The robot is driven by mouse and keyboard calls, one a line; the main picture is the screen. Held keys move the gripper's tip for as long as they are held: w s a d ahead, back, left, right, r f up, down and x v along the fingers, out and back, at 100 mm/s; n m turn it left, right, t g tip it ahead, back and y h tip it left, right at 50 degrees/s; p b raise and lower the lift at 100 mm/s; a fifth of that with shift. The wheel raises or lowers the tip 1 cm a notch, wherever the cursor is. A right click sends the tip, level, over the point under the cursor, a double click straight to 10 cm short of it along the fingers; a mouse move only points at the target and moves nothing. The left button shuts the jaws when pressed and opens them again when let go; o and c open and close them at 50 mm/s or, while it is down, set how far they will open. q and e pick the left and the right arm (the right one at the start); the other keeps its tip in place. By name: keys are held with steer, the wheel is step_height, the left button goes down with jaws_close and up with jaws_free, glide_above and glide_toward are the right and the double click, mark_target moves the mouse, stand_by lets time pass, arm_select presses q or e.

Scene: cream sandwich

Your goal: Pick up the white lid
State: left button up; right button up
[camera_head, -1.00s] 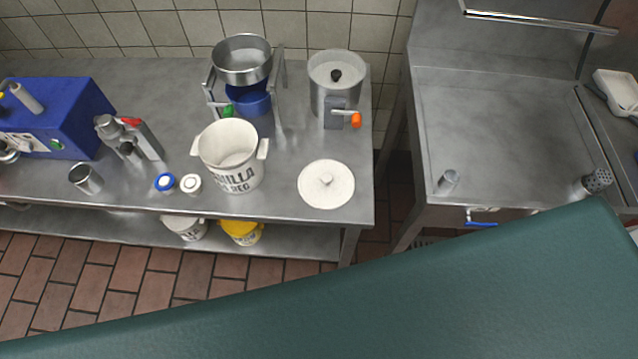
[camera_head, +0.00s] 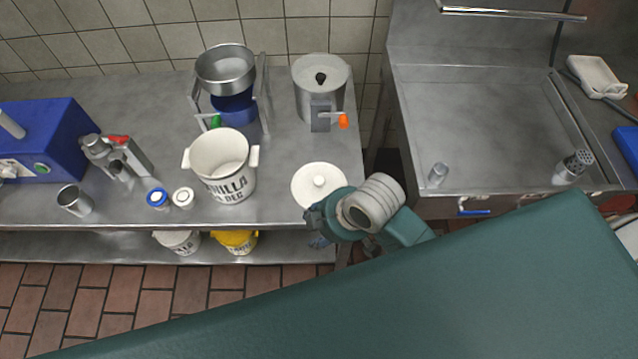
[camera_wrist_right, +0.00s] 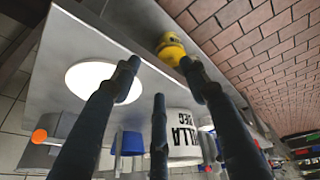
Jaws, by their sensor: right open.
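The white lid (camera_head: 319,183) is a round disc with a small knob. It lies flat near the front right corner of the steel table. My right gripper (camera_head: 318,226) is at the table's front edge, just in front of the lid, and overlaps its lower right rim in the head view. In the right wrist view my right gripper (camera_wrist_right: 160,75) has its fingers spread and nothing between them. The lid (camera_wrist_right: 85,80) shows there as a bright disc, partly behind the left finger. My left gripper is in neither view.
A white vanilla bucket (camera_head: 222,168) stands open left of the lid. A metal pot with an orange handle (camera_head: 320,90) stands behind the lid. Two small jars (camera_head: 170,198) are near the front edge. A steel sink counter (camera_head: 480,120) is to the right, across a gap.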

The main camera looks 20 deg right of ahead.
steer(key=w+a+r+n, duration=0.3)
steer(key=a+n, duration=0.1)
steer(key=n, duration=0.3)
steer(key=n+g+h, duration=0.2)
steer(key=n+h, duration=0.1)
steer(key=n, duration=1.4)
glide_above(319, 180)
steer(key=shift+s+d+f+p, duration=0.15)
steer(key=shift+s+f+p, duration=0.05)
steer(key=shift+f, duration=0.2)
steer(key=shift+s+d+f+p, duration=0.15)
steer(key=shift+f, duration=0.25)
steer(key=shift+w+a+f+p, duration=0.2)
steer(key=shift+f+p, duration=0.2)
steer(key=shift+f, duration=0.95)
steer(key=shift+w+a+f+p, duration=0.15)
steer(key=shift+f+p, duration=0.2)
steer(key=shift+f, duration=1)
steer(key=shift+d, duration=0.1)
steer(key=c, duration=1.1)
